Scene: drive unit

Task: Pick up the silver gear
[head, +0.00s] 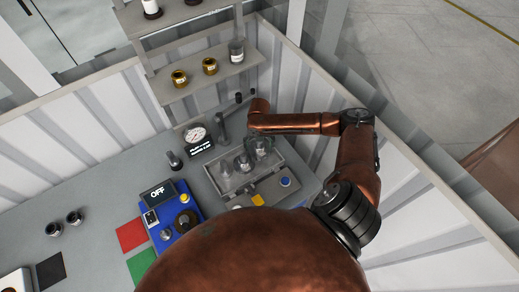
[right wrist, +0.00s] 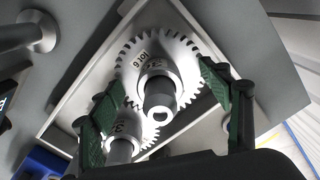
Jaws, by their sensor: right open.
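A silver gear (right wrist: 158,72) with a thick shaft and a printed lot label stands in a grey tray (right wrist: 62,135) in the right wrist view. A second silver gear (right wrist: 124,128) stands at its lower left, partly hidden by a green finger. My right gripper (right wrist: 162,84) is open, with one green finger at each side of the labelled gear and nothing held. In the head view the right gripper (head: 262,148) is over the far right end of the tray, and small silver parts (head: 243,163) show beside it. My left gripper is not in view.
A blue unit (head: 172,222) with an OFF display stands left of the tray. A gauge (head: 195,134) and posts stand behind. A shelf (head: 205,78) above holds gold and dark parts. A corrugated wall (head: 310,95) is close on the right.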

